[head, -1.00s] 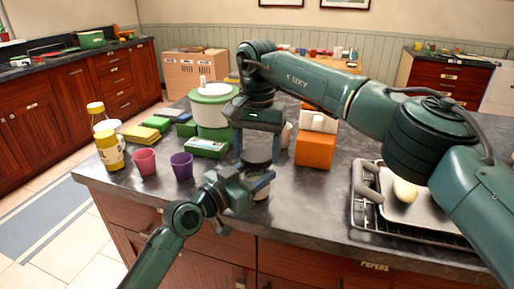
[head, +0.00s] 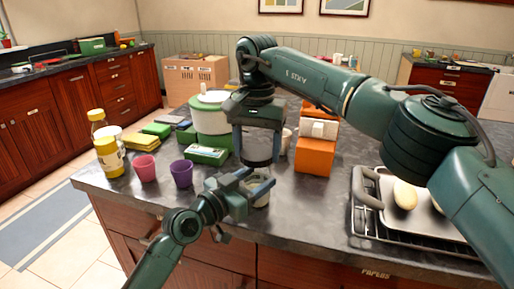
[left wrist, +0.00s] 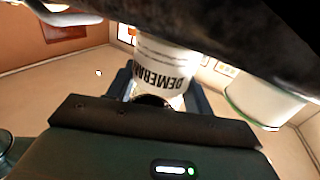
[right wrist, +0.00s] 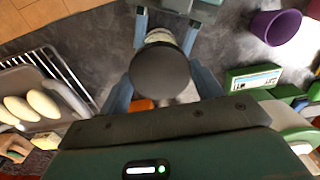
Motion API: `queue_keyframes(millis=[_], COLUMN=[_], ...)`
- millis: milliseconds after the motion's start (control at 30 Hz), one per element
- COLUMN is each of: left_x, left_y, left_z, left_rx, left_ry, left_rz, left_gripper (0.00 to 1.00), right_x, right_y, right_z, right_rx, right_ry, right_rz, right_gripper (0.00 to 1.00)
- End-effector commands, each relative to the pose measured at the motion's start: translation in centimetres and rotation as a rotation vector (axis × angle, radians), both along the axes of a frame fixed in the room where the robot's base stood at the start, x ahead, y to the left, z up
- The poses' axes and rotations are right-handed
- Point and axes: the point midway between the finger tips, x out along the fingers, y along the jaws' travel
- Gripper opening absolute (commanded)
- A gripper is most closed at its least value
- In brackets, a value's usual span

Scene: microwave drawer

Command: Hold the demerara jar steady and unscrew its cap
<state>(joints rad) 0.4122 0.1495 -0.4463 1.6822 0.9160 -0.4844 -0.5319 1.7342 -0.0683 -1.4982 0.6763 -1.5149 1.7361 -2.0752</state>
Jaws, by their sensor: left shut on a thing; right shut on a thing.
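The demerara jar (left wrist: 165,65) is white with dark lettering, seen upside down in the left wrist view. In the head view, only a small part of the jar (head: 262,198) shows at my left gripper (head: 252,184), which is shut on it from the front. My right gripper (head: 257,150) points down above it, shut on the round dark cap (right wrist: 160,72). In the right wrist view the cap lies between both fingers and hides most of the jar (right wrist: 160,37). I cannot tell clearly whether cap and jar are apart.
A purple cup (head: 181,173) and pink cup (head: 145,168) stand left of the jar. A green box (head: 206,155) and white-green pot (head: 211,115) are behind. An orange box (head: 315,155) stands right. A tray (head: 440,215) on a rack lies far right. Bare counter lies between.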

Motion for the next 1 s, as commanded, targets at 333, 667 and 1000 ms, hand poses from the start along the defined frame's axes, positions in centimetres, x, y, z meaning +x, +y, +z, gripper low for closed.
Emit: queue_keyframes(millis=[333,667,1000], left_x=[0.0,0.0,0.0], left_y=[0.0,0.0,0.0], left_z=[-0.1,-0.1,0.0], left_rx=[0.001,0.001,0.001], left_ry=[0.001,0.001,0.001], left_rz=[0.000,0.000,0.000], left_gripper=[0.00,0.00,0.74], right_x=[0.0,0.0,0.0], right_y=[0.1,0.0,0.0], right_z=[2.6,4.0,4.0], right_rx=[0.001,0.000,0.000], right_ry=[-0.003,0.001,0.000], right_rz=[-0.002,0.000,0.000], right_gripper=[0.38,0.38,0.38])
